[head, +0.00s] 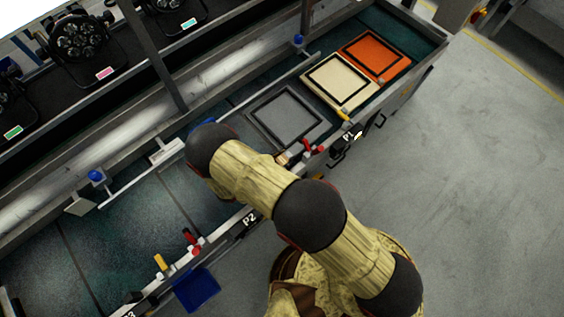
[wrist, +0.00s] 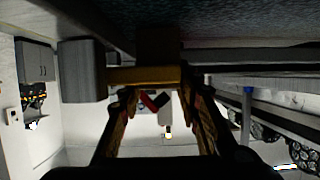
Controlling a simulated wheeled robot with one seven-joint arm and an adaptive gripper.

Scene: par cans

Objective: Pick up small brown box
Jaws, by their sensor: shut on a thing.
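The small brown box (wrist: 143,76) shows in the wrist view as a yellow-brown block across the far end of the fingers. My gripper (wrist: 156,93) has its two yellow-and-black fingers on either side and is shut on it. In the head view my arm's elbow and wrist lie over the conveyor's near edge. They hide my gripper there, and I cannot make out the held box in that view.
The long conveyor (head: 120,235) has a grey tray (head: 283,117), a cream tray (head: 339,82) and an orange tray (head: 375,56) at its right end. Red and yellow handles (head: 192,242) and a blue bin (head: 196,289) line its near side. Black stage lights (head: 76,40) stand behind. Grey floor (head: 480,180) is free at right.

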